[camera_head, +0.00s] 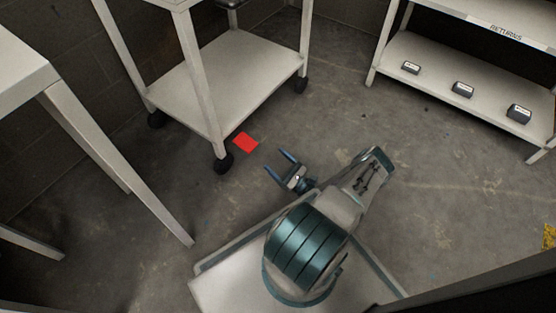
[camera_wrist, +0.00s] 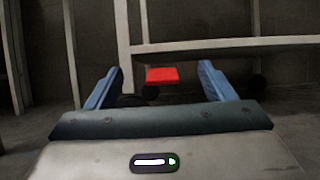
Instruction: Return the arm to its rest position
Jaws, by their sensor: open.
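My gripper (camera_head: 278,162) is open and empty, with its two blue fingers spread and pointing to the upper left in the head view. My arm (camera_head: 308,245) is bent low over my pale base, with the gripper out past the base's edge above the concrete floor. The wrist view shows the open fingers of my gripper (camera_wrist: 160,85) on both sides of the picture's middle. A flat red piece (camera_head: 245,142) lies beyond the fingertips, apart from them. In the wrist view the red piece (camera_wrist: 161,75) appears between the fingers, farther away.
A white wheeled cart (camera_head: 215,80) stands ahead, its near caster beside the red piece. A white table (camera_head: 25,75) stands at left. A shelf labelled RETURNS (camera_head: 445,80) at upper right holds three small dark boxes (camera_head: 463,90).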

